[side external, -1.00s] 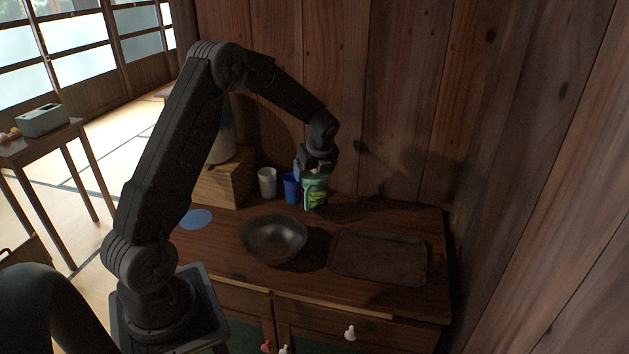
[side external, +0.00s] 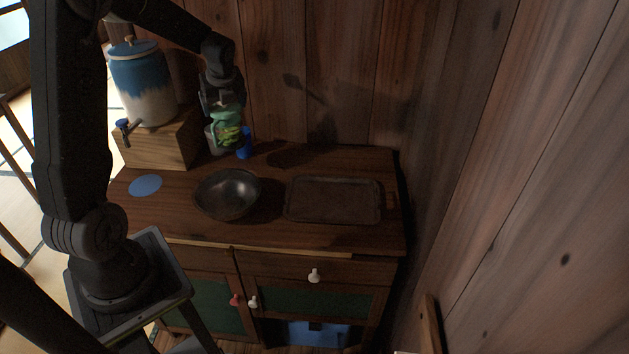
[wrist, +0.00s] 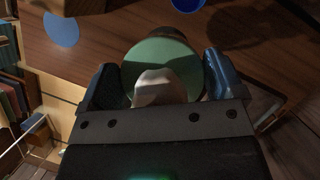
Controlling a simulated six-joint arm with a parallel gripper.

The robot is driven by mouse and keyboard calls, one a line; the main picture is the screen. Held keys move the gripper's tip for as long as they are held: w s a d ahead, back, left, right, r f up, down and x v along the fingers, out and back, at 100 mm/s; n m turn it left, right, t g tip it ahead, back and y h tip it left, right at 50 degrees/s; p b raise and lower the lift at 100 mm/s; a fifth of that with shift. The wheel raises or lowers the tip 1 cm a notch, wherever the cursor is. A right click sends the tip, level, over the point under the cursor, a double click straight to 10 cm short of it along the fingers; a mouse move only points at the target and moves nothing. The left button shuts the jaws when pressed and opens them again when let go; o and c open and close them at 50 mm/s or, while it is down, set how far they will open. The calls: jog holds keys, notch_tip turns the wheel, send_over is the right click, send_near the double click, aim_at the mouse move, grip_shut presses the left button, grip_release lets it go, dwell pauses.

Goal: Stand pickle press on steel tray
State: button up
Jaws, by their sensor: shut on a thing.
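The pickle press (side external: 228,130) is green with yellow-green contents showing. My gripper (side external: 224,105) is shut on its top and holds it upright, in front of the cups at the back of the cabinet top. In the wrist view, its round green lid (wrist: 188,62) with a pale knob sits between the two fingers of my gripper (wrist: 163,85). The steel tray (side external: 332,200) is a dark, shallow rectangle lying flat and empty at the right of the cabinet top. The press is to the left of and behind the tray, apart from it.
A dark metal bowl (side external: 228,194) stands left of the tray. A blue cup (side external: 244,150) and a pale cup (side external: 214,143) are close to the press. A blue-and-white jar (side external: 145,85) stands on a wooden box (side external: 158,145). A blue disc (side external: 145,185) lies at left.

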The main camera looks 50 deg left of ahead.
jog(key=w+d+m+t+h, duration=0.1)
jog(key=w+d+m+t, duration=0.1)
jog(key=w+d+m, duration=0.5)
jog(key=w+d+m+t+h, duration=0.1)
jog(key=w+d+m+h, duration=0.2)
jog(key=d, duration=0.8)
jog(key=w+d+f+y, duration=0.1)
jog(key=w+d+f, duration=0.4)
jog(key=d+f, duration=0.5)
jog(key=shift+w+m, duration=0.25)
jog(key=shift+m, duration=0.15)
jog(key=shift+f, duration=0.2)
jog(key=o, duration=1.5)
jog(key=shift+f, duration=0.15)
jog(key=shift+o, duration=0.2)
